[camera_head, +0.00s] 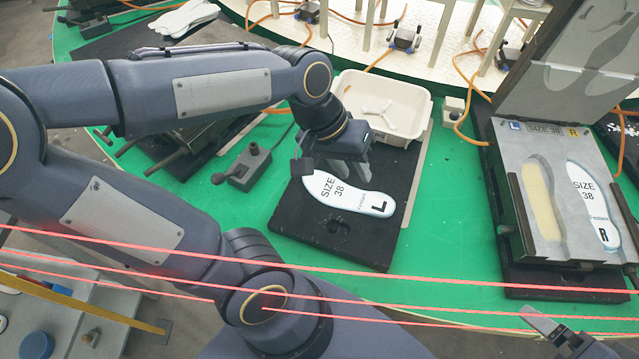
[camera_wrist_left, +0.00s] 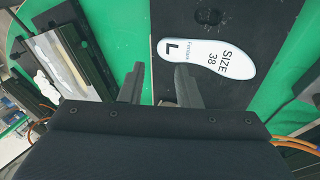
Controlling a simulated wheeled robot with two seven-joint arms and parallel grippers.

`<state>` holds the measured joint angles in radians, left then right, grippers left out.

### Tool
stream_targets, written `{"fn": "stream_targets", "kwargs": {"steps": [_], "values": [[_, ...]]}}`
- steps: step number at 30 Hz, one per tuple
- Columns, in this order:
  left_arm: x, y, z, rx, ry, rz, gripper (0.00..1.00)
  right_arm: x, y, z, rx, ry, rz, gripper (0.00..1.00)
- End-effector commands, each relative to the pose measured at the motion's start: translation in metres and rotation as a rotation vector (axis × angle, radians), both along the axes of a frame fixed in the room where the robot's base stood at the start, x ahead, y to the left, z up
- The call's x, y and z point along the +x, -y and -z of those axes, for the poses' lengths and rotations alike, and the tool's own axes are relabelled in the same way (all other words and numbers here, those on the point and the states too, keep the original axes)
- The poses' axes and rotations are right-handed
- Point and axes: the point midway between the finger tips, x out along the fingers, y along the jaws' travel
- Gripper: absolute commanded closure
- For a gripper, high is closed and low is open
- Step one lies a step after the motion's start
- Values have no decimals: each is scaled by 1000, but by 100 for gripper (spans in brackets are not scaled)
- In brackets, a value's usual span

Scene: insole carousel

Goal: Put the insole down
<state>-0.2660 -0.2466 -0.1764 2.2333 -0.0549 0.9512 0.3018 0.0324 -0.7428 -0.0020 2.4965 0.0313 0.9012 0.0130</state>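The white left insole (camera_head: 340,194), marked L and SIZE 38, lies flat on a black board (camera_head: 385,250). It also shows in the left wrist view (camera_wrist_left: 207,57). My left gripper (camera_head: 348,172) is low at the insole's far edge. In the left wrist view its two fingers (camera_wrist_left: 160,88) are apart with nothing clasped between them; whether a finger touches the insole I cannot tell. The open metal mould (camera_head: 548,150) at the right has an R cavity holding a right insole (camera_head: 592,205) and a bare yellowish L cavity (camera_head: 541,200). My right gripper (camera_head: 545,322) shows only partly at bottom right.
A white bin (camera_head: 425,125) with a few white pieces stands behind the board. A grey box with a lever (camera_head: 248,167) is left of the board. Red lines (camera_head: 450,282) cross the foreground. Green table (camera_head: 450,230) is clear between board and mould.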

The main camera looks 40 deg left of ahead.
Motion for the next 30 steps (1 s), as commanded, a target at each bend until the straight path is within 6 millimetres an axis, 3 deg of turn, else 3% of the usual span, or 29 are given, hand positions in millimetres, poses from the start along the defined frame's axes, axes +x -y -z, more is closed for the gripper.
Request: {"fn": "stream_targets", "kwargs": {"steps": [3, 9, 30], "values": [[-34, -13, -8, -14, 142, -6, 70, 0, 0, 0, 0, 0, 0, 0], [-65, -18, -7, 31, 283, 4, 70, 0, 0, 0, 0, 0, 0, 0], [-70, -18, -5, 48, 310, 8, 70, 0, 0, 0, 0, 0, 0, 0]]}}
